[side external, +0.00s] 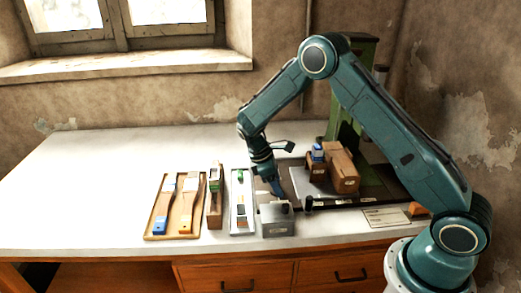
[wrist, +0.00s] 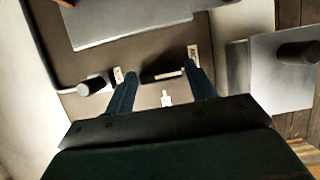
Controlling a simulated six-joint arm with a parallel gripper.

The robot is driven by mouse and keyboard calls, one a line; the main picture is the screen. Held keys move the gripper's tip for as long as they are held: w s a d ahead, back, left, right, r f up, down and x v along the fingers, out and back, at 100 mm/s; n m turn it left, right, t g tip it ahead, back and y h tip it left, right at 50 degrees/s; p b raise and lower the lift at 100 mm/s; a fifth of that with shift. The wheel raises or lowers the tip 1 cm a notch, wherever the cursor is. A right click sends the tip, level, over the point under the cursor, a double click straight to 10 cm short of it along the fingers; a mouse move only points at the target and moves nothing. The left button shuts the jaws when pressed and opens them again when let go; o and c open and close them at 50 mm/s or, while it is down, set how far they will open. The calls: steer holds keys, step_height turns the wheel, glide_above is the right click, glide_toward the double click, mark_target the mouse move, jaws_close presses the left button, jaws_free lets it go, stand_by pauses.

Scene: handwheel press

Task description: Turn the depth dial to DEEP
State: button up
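My gripper (side external: 276,192) points down over the front left part of the press base. In the wrist view its two blue fingers (wrist: 162,80) are apart, with nothing clearly held. A dark bar with a pale mark, apparently the depth dial (wrist: 158,76), lies between and beyond the fingertips; I cannot tell whether they touch it. Small pale labels flank it at left (wrist: 118,75) and right (wrist: 193,54), and another pale mark (wrist: 166,99) is nearer the gripper. Their writing is too small to read. In the side view the dial is hidden or too small to tell.
A black knob (side external: 308,203) stands beside the dial area. A grey metal block (side external: 279,226) with a dark knob is close in front of the gripper. Boxes (side external: 343,172) sit on the press plate. Brush tray (side external: 160,228) and narrow holders stand left; the far-left tabletop (side external: 80,185) is clear.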

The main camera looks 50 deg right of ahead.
steer(key=c, duration=0.6)
steer(key=shift+m, duration=0.5)
steer(key=m+y, duration=0.1)
steer(key=m, duration=0.1)
steer(key=shift+w+d+m+g, duration=0.1)
steer(key=shift+w+m+g, duration=0.05)
steer(key=shift+m+g, duration=0.25)
steer(key=m+y, duration=0.1)
steer(key=m, duration=0.3)
steer(key=shift+d+y, duration=0.1)
steer(key=shift+y, duration=0.3)
steer(key=m+y, duration=0.1)
steer(key=m, duration=0.1)
steer(key=m+y, duration=0.1)
steer(key=m, duration=0.2)
steer(key=shift+d, duration=0.15)
steer(key=m+y, duration=0.1)
steer(key=m, duration=0.4)
steer(key=shift+d+t, duration=0.1)
steer(key=shift+t, duration=0.3)
steer(key=shift+y, duration=0.3)
steer(key=o, duration=1)
